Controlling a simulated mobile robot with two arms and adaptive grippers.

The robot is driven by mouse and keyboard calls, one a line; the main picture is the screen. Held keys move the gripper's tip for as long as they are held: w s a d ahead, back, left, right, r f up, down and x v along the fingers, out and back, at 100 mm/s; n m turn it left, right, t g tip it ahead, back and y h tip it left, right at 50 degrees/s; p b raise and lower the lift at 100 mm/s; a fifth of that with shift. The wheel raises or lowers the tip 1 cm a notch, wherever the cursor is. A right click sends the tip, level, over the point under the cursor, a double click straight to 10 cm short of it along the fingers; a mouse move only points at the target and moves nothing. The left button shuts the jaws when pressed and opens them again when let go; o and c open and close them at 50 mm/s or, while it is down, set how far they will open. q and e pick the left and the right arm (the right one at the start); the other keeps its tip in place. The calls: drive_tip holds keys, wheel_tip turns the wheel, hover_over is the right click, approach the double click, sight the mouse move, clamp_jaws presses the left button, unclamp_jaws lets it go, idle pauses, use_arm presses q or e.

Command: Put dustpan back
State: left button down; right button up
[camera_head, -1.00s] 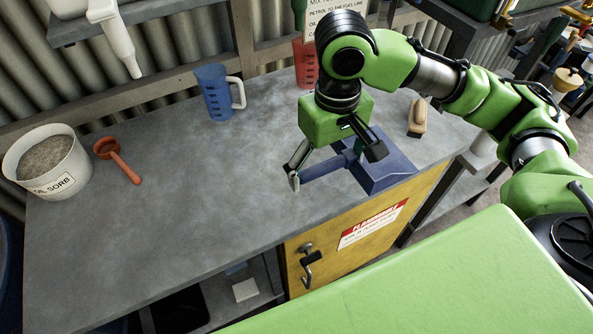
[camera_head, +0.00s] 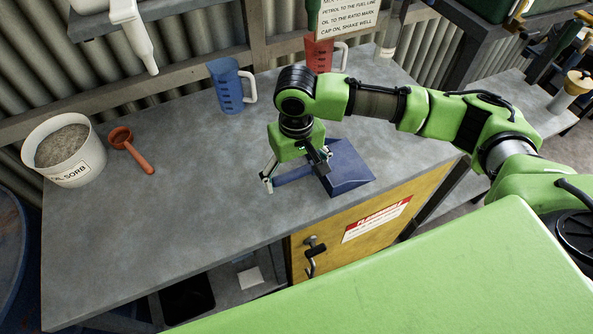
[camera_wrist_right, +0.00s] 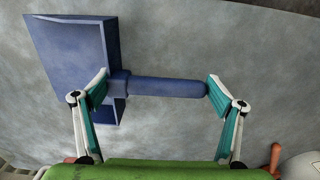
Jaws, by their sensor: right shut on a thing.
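The blue dustpan (camera_head: 350,168) is near the front right edge of the grey workbench (camera_head: 190,185), its handle pointing left. In the right wrist view the dustpan (camera_wrist_right: 72,55) has its pan at the left and its handle running right. My right gripper (camera_head: 293,176) is above the handle, its fingers (camera_wrist_right: 157,92) spread along it: one at the neck by the pan, one at the handle's tip. It is shut on the dustpan lengthwise. I cannot tell whether the pan touches the bench. My left gripper is out of view.
A blue jug (camera_head: 229,88) and a red jug (camera_head: 318,54) stand at the back. A white tub (camera_head: 66,160) and an orange scoop (camera_head: 130,148) are at the left. The middle of the bench is clear. A yellow cabinet (camera_head: 415,200) is below the front edge.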

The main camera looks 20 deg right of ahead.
drive_tip(key=shift+f, duration=0.1)
drive_tip(key=o, duration=1)
wheel_tip(320, 180, up, 12)
drive_tip(key=b, duration=0.2)
drive_tip(key=shift+s, duration=0.1)
